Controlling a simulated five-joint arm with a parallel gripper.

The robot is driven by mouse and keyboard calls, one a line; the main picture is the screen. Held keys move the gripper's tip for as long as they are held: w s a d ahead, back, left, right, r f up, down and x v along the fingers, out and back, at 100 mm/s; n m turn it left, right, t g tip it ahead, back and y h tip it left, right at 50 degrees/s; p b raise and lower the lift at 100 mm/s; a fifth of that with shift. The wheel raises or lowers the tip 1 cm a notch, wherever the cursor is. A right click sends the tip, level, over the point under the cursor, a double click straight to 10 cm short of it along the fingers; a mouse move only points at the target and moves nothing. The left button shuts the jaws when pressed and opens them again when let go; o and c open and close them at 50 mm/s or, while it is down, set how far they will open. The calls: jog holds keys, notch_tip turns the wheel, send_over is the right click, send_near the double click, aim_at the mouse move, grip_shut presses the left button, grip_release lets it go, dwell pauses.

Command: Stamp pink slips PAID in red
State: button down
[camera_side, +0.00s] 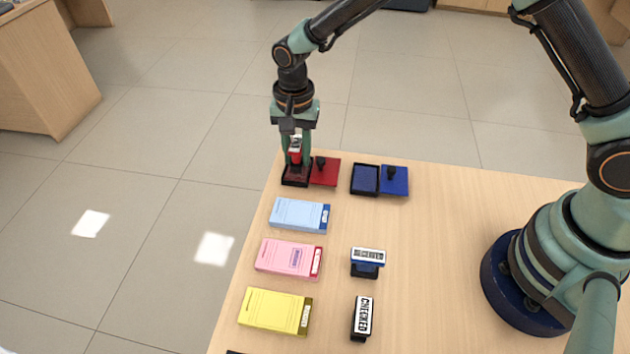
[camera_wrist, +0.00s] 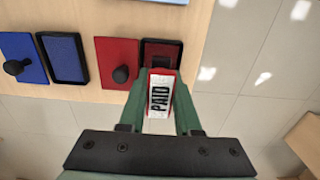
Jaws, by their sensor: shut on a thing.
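My gripper (camera_side: 296,150) is shut on a red stamp (camera_side: 295,155), whose label reads PAID in the wrist view (camera_wrist: 160,95). The gripper points down over the red ink pad (camera_side: 296,180), an open dark tray at the far left corner of the counter. The stamp's base is at the pad; I cannot tell whether it touches the ink. The red pad's lid (camera_side: 328,175) lies beside it to the right. A pad of pink slips (camera_side: 280,256) lies in the left row, with a small purple mark on it.
A blue slip pad (camera_side: 300,214) and a yellow one (camera_side: 270,312) lie either side of the pink. A blue ink pad (camera_side: 365,180) with its lid (camera_side: 397,184), a blue stamp (camera_side: 368,262) and a black CHECKED stamp (camera_side: 362,318) stand to the right. The counter's middle is clear.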

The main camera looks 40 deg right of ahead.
aim_at(296, 144)
jog(key=shift+f, duration=0.6)
dwell(1.6)
jog(key=shift+r, duration=0.1)
jog(key=shift+r, duration=2.95)
jog(key=shift+a, duration=0.1)
jog(key=s+a, duration=1.3)
jog(key=s, duration=0.2)
jog(key=shift+s+f, duration=0.15)
jog(key=shift+f, duration=2.1)
jog(key=shift+f, duration=0.65)
